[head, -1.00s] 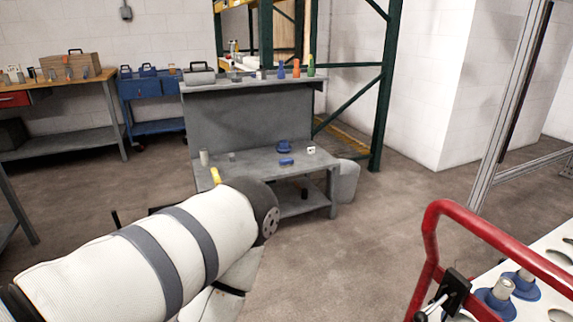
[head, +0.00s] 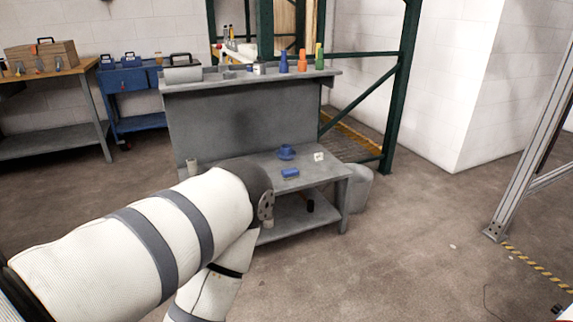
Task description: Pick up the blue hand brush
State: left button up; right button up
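A small blue block-like object (head: 290,173), probably the blue hand brush, lies on the lower top of the grey workbench (head: 325,171). It is too small to make out bristles. My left arm reaches in from the left and hides the left front part of the bench. Its gripper is out of view, and so is my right gripper.
A blue cup-like item (head: 286,152) and a white cube (head: 319,157) are near the blue object. Bottles, including an orange one (head: 302,60), line the upper shelf. A grey bin (head: 358,188) stands at the bench's right. Floor in front is clear.

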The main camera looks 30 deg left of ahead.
aim_at(292, 173)
jog(key=i+j, duration=2.2)
jog(key=k+j+u, duration=0.05)
jog(key=j, duration=0.1)
